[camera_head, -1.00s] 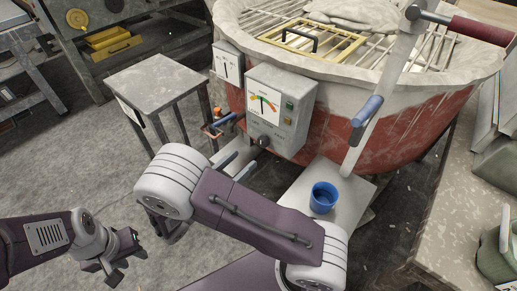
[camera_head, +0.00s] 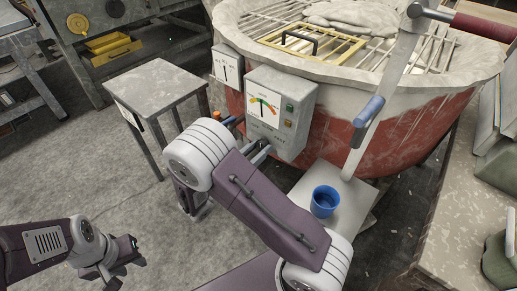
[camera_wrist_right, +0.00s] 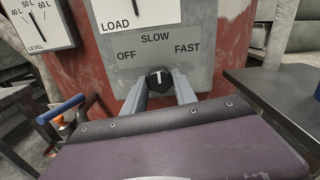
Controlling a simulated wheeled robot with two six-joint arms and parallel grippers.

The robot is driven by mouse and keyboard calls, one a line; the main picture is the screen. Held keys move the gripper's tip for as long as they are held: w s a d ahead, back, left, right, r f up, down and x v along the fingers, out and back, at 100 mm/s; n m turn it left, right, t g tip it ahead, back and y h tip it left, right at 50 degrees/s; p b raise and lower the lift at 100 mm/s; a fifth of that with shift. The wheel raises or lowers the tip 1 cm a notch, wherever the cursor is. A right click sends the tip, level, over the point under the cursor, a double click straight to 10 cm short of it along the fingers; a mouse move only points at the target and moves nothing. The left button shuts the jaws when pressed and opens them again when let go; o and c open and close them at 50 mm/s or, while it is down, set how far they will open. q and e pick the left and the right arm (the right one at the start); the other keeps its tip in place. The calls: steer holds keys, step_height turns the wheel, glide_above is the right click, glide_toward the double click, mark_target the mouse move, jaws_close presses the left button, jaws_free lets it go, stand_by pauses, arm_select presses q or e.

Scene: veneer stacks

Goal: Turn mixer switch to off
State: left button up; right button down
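The mixer switch (camera_wrist_right: 160,79) is a black knob on the lower face of a grey control box (camera_head: 283,104). Its white mark points straight up, toward SLOW; OFF is printed to its left and FAST to its right. In the right wrist view, my right gripper (camera_wrist_right: 161,88) is open, one finger on each side of the knob. I cannot tell whether the fingers touch it. In the head view, my right arm reaches to the box's lower edge and the knob is hidden there. My left gripper (camera_head: 128,264) is open and empty over the floor at the lower left.
The red mixer tub (camera_head: 400,120) stands behind the box. A level gauge (camera_head: 226,65) is left of it. A grey stool (camera_head: 157,83) stands to the left. A blue cup (camera_head: 324,201) sits on a pale platform at right. A blue-handled valve (camera_wrist_right: 62,108) is left of the knob.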

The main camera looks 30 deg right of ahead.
steer(key=shift+r+n+p, duration=0.2)
steer(key=shift+n+p, duration=0.2)
steer(key=shift+p, duration=0.45)
steer(key=n+p, duration=0.4)
steer(key=p, duration=0.2)
steer(key=shift+p, duration=0.3)
steer(key=shift+f+n+p, duration=0.2)
steer(key=shift+n+p, duration=1.3)
steer(key=shift+n, duration=0.5)
steer(key=c, duration=1)
jaws_free()
